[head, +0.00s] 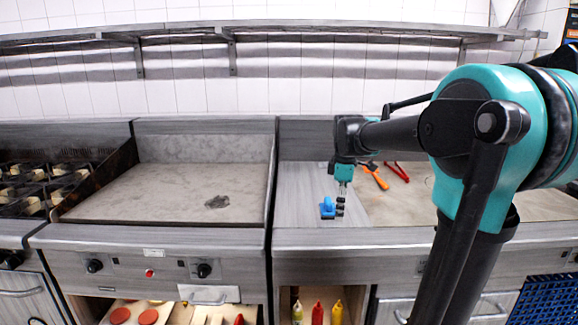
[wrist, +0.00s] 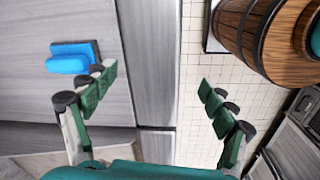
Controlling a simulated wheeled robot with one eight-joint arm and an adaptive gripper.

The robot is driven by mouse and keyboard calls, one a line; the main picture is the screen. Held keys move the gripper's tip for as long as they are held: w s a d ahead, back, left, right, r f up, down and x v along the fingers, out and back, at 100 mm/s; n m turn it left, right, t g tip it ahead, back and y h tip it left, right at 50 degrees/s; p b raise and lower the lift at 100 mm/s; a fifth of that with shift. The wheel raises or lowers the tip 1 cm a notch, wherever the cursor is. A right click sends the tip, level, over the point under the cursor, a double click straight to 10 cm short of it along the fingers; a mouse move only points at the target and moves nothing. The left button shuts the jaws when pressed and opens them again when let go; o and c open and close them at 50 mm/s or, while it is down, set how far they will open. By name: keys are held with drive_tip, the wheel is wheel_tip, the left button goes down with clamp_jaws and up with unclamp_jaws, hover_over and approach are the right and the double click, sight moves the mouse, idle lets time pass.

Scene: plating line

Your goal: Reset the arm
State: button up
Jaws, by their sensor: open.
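My gripper (wrist: 158,92) is open and empty in the wrist view, its two green-padded fingers spread wide. It also shows in the head view (head: 341,196), hanging down at the end of my arm, over the steel counter just right of the griddle. A blue object with a handle-like top (head: 327,207) sits on the counter beside the fingers. In the wrist view this blue object (wrist: 73,57) lies left of the left finger, apart from the space between the fingers.
The griddle (head: 170,180) has a dark patch on it. Orange (head: 376,178) and red (head: 397,171) handled tools lie behind the gripper. A wall shelf (head: 290,27) runs above. Bottles (head: 317,312) stand below the counter. A wooden barrel (wrist: 250,35) shows in the wrist view.

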drive_tip(key=s+d+f+m+t, duration=0.3)
drive_tip(key=s+f+m, duration=1.2)
drive_tip(key=s+f, duration=0.4)
drive_tip(key=shift+s+d+f+t, duration=0.15)
drive_tip(key=shift+s+f+t, duration=0.15)
drive_tip(key=shift+f, duration=0.4)
drive_tip(key=shift+o, duration=0.4)
drive_tip(key=shift+w, duration=0.1)
